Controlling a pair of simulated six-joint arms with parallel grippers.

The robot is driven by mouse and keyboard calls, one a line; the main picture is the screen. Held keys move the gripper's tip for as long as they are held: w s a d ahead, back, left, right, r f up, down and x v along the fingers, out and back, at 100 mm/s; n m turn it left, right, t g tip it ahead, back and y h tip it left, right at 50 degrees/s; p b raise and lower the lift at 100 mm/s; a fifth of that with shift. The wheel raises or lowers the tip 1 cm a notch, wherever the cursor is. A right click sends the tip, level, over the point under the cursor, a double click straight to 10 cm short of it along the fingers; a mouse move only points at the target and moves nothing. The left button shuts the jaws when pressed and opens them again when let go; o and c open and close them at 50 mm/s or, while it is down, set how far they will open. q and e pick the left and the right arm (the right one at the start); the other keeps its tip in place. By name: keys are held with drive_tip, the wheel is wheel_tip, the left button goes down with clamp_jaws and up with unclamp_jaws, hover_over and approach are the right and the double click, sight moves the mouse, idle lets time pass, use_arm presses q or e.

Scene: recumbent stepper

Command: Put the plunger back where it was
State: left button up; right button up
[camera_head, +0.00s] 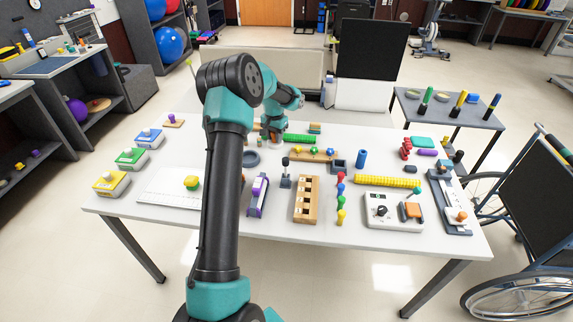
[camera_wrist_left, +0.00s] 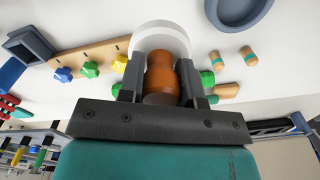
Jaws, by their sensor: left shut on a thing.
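My left gripper (camera_head: 271,136) is over the far middle of the white table, and its fingers also show in the wrist view (camera_wrist_left: 160,88). It is shut on an orange-brown rounded piece (camera_wrist_left: 160,72), which I take to be the plunger. A white round disc (camera_wrist_left: 161,31) shows at the piece's far end. I cannot tell whether the disc is part of it or under it. In the head view my gripper mostly hides the piece. My right gripper is out of both views.
A wooden rack (camera_head: 311,155) with coloured knobs and a grey-blue ring dish (camera_head: 251,158) are close by. Small striped pegs (camera_wrist_left: 216,60) lie beside the held piece. A dark open box (camera_head: 338,167) stands to the right. The white table (camera_head: 280,230) has free room at its front edge.

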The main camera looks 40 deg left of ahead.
use_arm(q)
drive_tip(key=shift+f, duration=3.15)
drive_tip(key=shift+f, duration=1.85)
drive_tip(key=shift+f, duration=0.1)
drive_tip(key=o, duration=0.8)
drive_tip(key=shift+o, duration=0.2)
wheel_tip(320, 180, up, 12)
drive_tip(key=shift+r, duration=0.1)
